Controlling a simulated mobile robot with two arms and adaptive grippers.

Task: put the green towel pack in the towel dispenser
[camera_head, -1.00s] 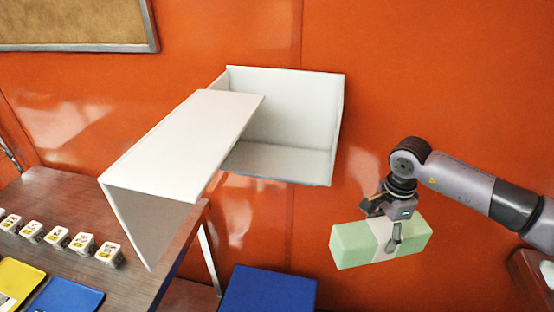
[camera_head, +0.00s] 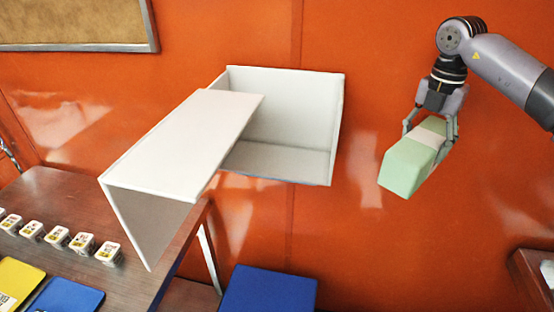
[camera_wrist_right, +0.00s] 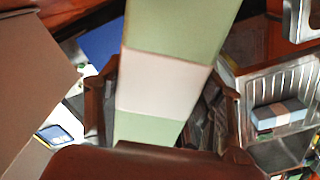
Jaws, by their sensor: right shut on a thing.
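The green towel pack (camera_head: 406,167) is a pale green block with a white band around its middle. My right gripper (camera_head: 431,131) is shut on it at the band and holds it in the air, tilted, to the right of the dispenser. In the right wrist view the pack (camera_wrist_right: 180,25) runs between the two fingers (camera_wrist_right: 165,110). The towel dispenser (camera_head: 290,105) is a white box on the orange wall. Its front cover (camera_head: 180,145) is swung open toward the left, and its inside looks empty. My left gripper is not in view.
A dark table (camera_head: 60,200) at the left bears several small labelled blocks (camera_head: 57,237), a yellow pad (camera_head: 18,280) and a blue pad (camera_head: 65,297). A blue box (camera_head: 268,290) stands below the dispenser. The air between pack and dispenser is clear.

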